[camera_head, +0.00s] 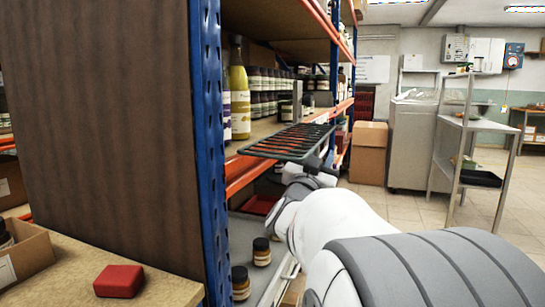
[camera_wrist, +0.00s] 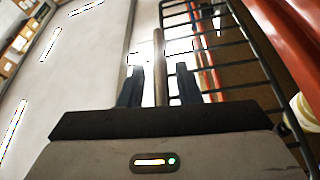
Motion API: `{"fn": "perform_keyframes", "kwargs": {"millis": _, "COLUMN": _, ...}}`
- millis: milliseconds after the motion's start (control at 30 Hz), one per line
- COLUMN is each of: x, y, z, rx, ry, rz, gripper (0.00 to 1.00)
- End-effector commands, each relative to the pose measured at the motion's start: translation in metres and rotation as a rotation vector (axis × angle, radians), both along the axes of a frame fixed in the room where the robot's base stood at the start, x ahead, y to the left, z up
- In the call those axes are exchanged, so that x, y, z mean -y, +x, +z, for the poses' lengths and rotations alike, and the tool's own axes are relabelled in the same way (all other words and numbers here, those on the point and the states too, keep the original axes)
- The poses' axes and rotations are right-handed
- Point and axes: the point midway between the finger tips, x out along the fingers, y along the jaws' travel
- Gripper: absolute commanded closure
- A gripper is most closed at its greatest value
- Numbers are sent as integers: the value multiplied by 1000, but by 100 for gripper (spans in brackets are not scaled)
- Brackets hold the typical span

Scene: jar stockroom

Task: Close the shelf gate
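The shelf gate (camera_head: 290,142) is a dark wire grid. In the head view it sticks out from the blue and orange rack at shelf height, lying nearly flat, so it stands open. My gripper (camera_head: 322,163) is at the gate's near right end, partly hidden by my arm. In the wrist view the gate's bars (camera_wrist: 228,42) run along the right side. My gripper (camera_wrist: 158,85) shows two dark fingers apart, with a brownish upright rod (camera_wrist: 158,60) between them. Gaps show on both sides of the rod. I cannot tell whether the rod belongs to the gate.
A yellow bottle (camera_head: 239,92) and several dark jars (camera_head: 265,90) stand on the shelf behind the gate. Small jars (camera_head: 261,252) stand on the lower shelf.

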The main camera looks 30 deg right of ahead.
Motion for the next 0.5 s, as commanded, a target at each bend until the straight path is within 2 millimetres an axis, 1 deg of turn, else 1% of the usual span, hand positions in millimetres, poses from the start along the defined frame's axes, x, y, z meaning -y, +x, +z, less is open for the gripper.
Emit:
{"fn": "perform_keyframes", "kwargs": {"millis": 33, "x": 0, "y": 0, "z": 0, "rx": 0, "ry": 0, "rz": 0, "gripper": 74}}
{"fn": "perform_keyframes", "kwargs": {"millis": 67, "x": 0, "y": 0, "z": 0, "rx": 0, "ry": 0, "rz": 0, "gripper": 76}}
{"fn": "perform_keyframes", "kwargs": {"millis": 333, "x": 0, "y": 0, "z": 0, "rx": 0, "ry": 0, "rz": -1, "gripper": 99}}
{"fn": "perform_keyframes", "kwargs": {"millis": 367, "x": 0, "y": 0, "z": 0, "rx": 0, "ry": 0, "rz": -1, "gripper": 100}}
{"fn": "perform_keyframes", "kwargs": {"millis": 500, "x": 1, "y": -1, "z": 0, "rx": 0, "ry": 0, "rz": -1, "gripper": 100}}
